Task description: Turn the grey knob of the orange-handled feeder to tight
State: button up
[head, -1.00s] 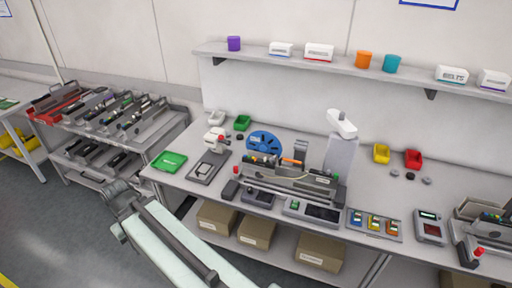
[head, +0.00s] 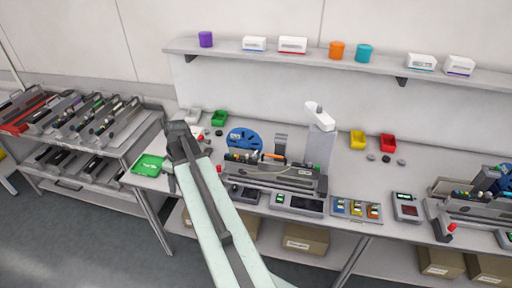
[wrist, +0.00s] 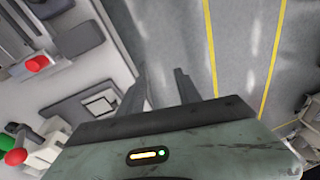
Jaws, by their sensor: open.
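A long grey feeder (head: 270,174) sits in a station on the middle of the bench. A thin orange piece shows along its top; I cannot tell whether it is the handle. I cannot make out a grey knob. My gripper (wrist: 160,88) is open and empty in the wrist view, with its two dark fingers apart over the bench edge and the floor. In the head view my arm reaches up left of the feeder, and its end covers part of the bench there.
A trolley (head: 135,150) with several feeders stands left. A blue reel (head: 243,138) lies behind the bench feeder. A tray of coloured parts (head: 357,209) and a small device (head: 406,207) lie to its right. A second feeder station (head: 470,210) is far right. A shelf (head: 380,71) runs above.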

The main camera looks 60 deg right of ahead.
jog(key=s+d+r+t+p, duration=0.1)
jog(key=s+d+r, duration=0.15)
jog(key=d, duration=0.55)
jog(key=s+d+r+p, duration=0.15)
jog(key=s+d, duration=0.25)
jog(key=d, duration=0.5)
jog(key=n+t+p, duration=0.2)
send_near(255, 155)
jog(key=shift+w+a+f, duration=0.1)
jog(key=shift+w+f, duration=0.15)
jog(key=shift+f, duration=0.25)
jog(key=b+x, duration=0.7)
jog(key=shift+f, duration=0.25)
jog(key=shift+w+a+f+b, duration=0.1)
jog(key=shift+w+f+b, duration=0.15)
jog(key=shift+b, duration=0.2)
